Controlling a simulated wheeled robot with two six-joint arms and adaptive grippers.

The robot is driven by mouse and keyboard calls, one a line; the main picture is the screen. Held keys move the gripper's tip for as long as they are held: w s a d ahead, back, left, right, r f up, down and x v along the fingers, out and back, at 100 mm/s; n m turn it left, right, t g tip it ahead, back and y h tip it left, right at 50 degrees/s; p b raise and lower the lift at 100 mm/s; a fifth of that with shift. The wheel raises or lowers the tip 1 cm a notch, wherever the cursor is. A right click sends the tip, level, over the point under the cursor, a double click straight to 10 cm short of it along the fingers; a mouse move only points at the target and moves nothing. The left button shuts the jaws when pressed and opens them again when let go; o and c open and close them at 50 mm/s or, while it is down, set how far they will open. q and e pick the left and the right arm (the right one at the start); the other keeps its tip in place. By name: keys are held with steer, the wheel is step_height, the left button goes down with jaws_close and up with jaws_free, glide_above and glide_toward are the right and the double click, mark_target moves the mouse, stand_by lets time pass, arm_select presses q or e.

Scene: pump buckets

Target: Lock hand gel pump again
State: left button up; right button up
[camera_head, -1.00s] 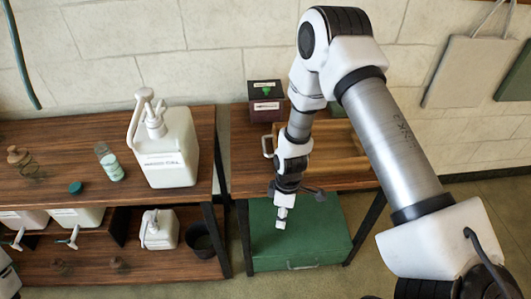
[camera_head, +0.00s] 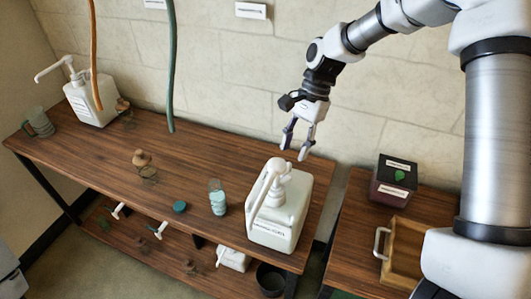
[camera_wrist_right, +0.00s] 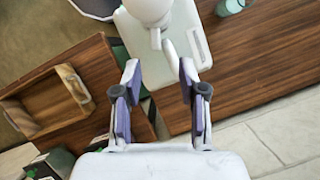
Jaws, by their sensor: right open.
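A white pump bottle (camera_head: 279,221) with a label stands upright at the right end of the wooden bench; its label is too small to read surely. Its white pump head (camera_head: 277,172) has a spout bending down toward the front left. A second white pump bottle (camera_head: 92,103) with a long spout stands at the back left. My right gripper (camera_head: 295,151) is open and empty, above and behind the nearer bottle's pump. In the right wrist view, the bottle (camera_wrist_right: 190,40) and part of its pump (camera_wrist_right: 150,10) show beyond my open fingers (camera_wrist_right: 159,75). My left gripper is not in view.
A small clear bottle (camera_head: 217,198) and a teal lid (camera_head: 179,207) sit left of the nearer bottle. A dark box (camera_head: 393,181) and a wooden tray (camera_head: 406,246) are on the right table, across a gap. An orange hose (camera_head: 94,50) and a green hose (camera_head: 171,70) hang over the bench.

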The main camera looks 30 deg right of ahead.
mark_target(286, 178)
steer(key=p+x, duration=0.1)
steer(key=x, duration=0.6)
steer(key=shift+s+f, duration=0.15)
steer(key=shift+s, duration=0.25)
jaws_close()
